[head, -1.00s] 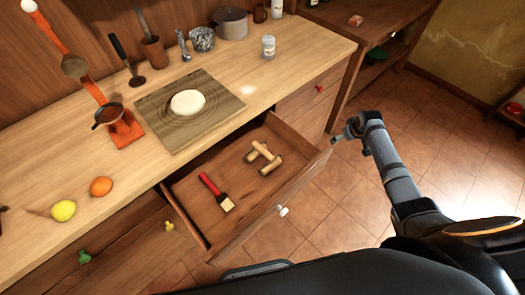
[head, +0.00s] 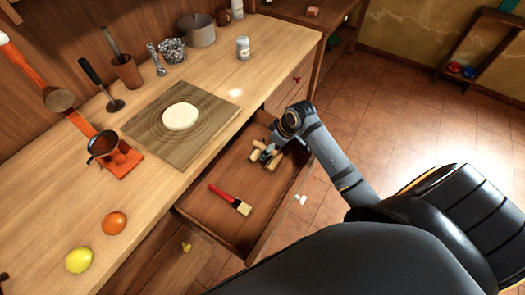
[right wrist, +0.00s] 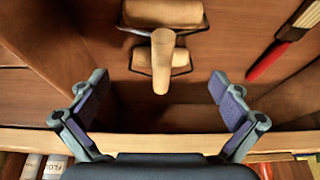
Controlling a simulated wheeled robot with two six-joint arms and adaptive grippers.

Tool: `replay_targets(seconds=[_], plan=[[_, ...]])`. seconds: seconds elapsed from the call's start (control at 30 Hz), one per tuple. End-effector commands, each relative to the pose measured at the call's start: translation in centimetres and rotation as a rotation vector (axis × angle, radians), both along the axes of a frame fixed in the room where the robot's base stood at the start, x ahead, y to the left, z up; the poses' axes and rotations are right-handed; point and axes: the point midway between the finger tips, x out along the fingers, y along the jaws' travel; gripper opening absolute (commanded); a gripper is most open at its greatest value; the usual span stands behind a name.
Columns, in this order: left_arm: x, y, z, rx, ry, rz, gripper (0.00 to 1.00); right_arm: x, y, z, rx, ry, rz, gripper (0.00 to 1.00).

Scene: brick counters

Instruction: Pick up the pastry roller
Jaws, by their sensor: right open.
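The pastry roller (head: 266,156) is a small light wooden tool with a handle and two rollers. It lies in the open drawer (head: 213,207), towards its far right part. In the right wrist view the pastry roller (right wrist: 162,60) is at the top middle, its handle pointing down the picture. My right gripper (head: 264,153) is over the drawer at the roller and partly covers it in the head view. In the right wrist view my right gripper (right wrist: 160,100) is open, fingers wide apart, with nothing held; the handle's end lies between and beyond them. My left gripper is not in view.
A red-handled brush (head: 230,199) lies in the drawer, left of the roller. The drawer's front wall (head: 275,216) stands near my arm. On the counter are a board (head: 205,122) with dough (head: 181,116), an orange (head: 114,223) and a lemon (head: 79,260).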

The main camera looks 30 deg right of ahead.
Motion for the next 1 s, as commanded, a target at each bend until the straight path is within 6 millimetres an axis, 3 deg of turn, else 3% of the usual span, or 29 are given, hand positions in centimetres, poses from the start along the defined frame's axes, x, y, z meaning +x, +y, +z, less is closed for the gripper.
replay_targets(seconds=[0.13, 0.37, 0.63, 0.9, 1.0], plan=[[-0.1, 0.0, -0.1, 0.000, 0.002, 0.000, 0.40, 0.8, 0.5, -2.0, 0.001, -0.002, -0.001, 1.00], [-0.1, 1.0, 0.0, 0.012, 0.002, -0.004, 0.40, 1.2, 0.7, -2.8, 0.001, -0.002, -0.001, 1.00], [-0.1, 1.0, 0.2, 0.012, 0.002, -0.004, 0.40, 2.8, 1.8, -6.6, 0.000, -0.001, -0.001, 1.00], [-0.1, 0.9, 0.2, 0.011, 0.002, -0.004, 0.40, 2.9, 1.9, -7.1, -0.001, -0.002, 0.000, 1.00], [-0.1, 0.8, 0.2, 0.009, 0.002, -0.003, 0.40, 2.9, 1.9, -7.1, -0.001, -0.002, 0.000, 0.86]])
